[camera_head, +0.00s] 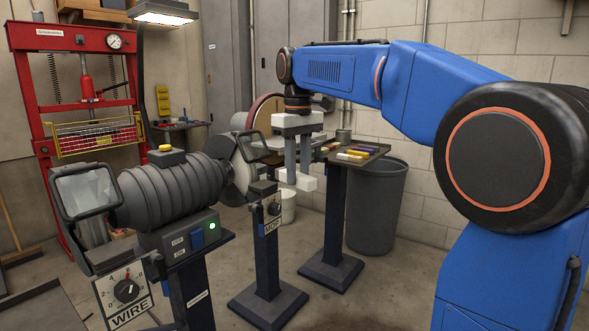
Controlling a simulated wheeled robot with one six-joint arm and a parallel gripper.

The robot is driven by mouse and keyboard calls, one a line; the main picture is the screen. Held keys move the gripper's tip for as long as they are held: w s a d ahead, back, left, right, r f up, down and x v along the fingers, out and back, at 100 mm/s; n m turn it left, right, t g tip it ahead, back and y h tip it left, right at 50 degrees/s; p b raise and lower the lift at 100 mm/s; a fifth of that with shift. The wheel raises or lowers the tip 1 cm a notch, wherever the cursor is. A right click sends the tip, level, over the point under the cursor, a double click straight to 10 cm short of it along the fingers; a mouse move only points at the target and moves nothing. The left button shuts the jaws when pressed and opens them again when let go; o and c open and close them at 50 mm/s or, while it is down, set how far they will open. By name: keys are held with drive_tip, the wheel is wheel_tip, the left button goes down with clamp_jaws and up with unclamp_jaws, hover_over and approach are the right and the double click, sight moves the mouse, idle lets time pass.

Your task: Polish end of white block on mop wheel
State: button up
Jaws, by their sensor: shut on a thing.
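My gripper (299,152) hangs fingers-down from my blue arm near the middle of the view. It is shut on a white block (297,180), which it holds in the air. The block is level with the right end of the grinder, in front of the small stand. The pale mop wheel (236,180) is at the right end of the grey grinder motor (172,192), partly hidden by its shield and bracket. The block appears to the right of the wheel, with a visible gap in the picture. Depth between them is hard to tell.
A clear shield (252,147) stands over the mop wheel, above a "MOP" dial plate (272,217). A stand (372,150) with coloured bars is behind my gripper. A grey bin (377,208) stands right of it. A red press (80,90) is at left.

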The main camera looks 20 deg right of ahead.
sight(277, 171)
drive_tip(key=shift+s+d+f+n, duration=0.1)
drive_tip(key=shift+d+f+n, duration=0.2)
drive_tip(key=shift+n, duration=0.3)
drive_tip(key=shift+s+d+f+n, duration=0.1)
drive_tip(key=shift+d+f+n, duration=0.15)
drive_tip(key=shift+n, duration=0.35)
drive_tip(key=shift+w+a+f, duration=0.25)
drive_tip(key=shift+w+a, duration=0.4)
drive_tip(key=shift+w, duration=0.3)
drive_tip(key=shift+w+a+f, duration=0.2)
drive_tip(key=shift+w+a, duration=0.45)
drive_tip(key=shift+w, duration=0.3)
drive_tip(key=shift+w+a, duration=0.6)
drive_tip(key=shift+w, duration=0.2)
drive_tip(key=shift+w+a, duration=0.6)
drive_tip(key=shift+w, duration=0.2)
drive_tip(key=shift+w+a, duration=0.35)
drive_tip(key=shift+w, duration=0.15)
idle(2.8)
